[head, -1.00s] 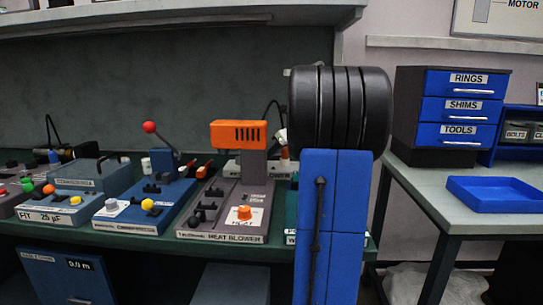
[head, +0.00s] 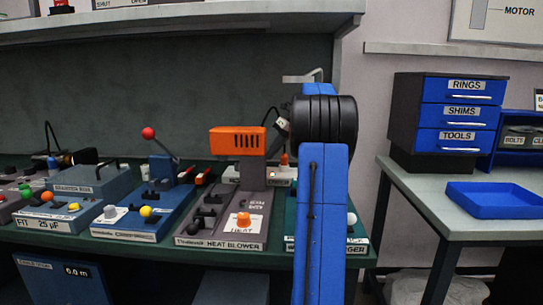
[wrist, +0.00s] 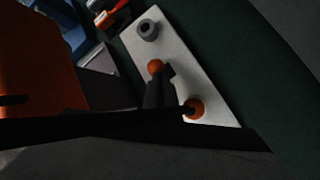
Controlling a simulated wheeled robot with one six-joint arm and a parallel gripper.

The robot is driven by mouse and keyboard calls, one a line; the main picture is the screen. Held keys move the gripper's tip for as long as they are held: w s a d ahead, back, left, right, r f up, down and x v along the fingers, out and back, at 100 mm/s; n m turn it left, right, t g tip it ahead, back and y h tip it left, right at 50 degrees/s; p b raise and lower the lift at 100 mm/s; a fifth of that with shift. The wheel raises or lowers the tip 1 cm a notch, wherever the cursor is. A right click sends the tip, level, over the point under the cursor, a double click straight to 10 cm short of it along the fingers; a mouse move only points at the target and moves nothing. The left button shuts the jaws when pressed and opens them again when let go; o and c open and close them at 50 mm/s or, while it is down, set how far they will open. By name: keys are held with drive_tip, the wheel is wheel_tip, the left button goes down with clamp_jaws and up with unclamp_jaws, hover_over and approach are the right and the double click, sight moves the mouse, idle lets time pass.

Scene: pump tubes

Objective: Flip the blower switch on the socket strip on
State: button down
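The socket strip (head: 232,177) is a pale, narrow box behind the heat blower in the head view, partly hidden by the blower and my arm. In the wrist view the strip (wrist: 190,75) is a tilted white plate. It bears a grey round part (wrist: 148,31), one orange round tip (wrist: 156,67) and another orange round tip (wrist: 194,108). I cannot read which one is the blower switch. Dark shapes (wrist: 160,92) stand over the strip beside the tips; they may be my gripper's fingers, but their opening is unclear.
The heat blower's orange head (head: 238,141) stands just left of my arm, and it fills the left of the wrist view (wrist: 35,65). A lever with a red ball (head: 148,133) stands further left. A blue tray (head: 497,199) lies on the right table.

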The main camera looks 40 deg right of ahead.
drive_tip(key=shift+w+d, duration=0.55)
drive_tip(key=shift+d, duration=0.05)
drive_tip(key=shift+r, duration=0.1)
drive_tip(key=shift+r, duration=0.65)
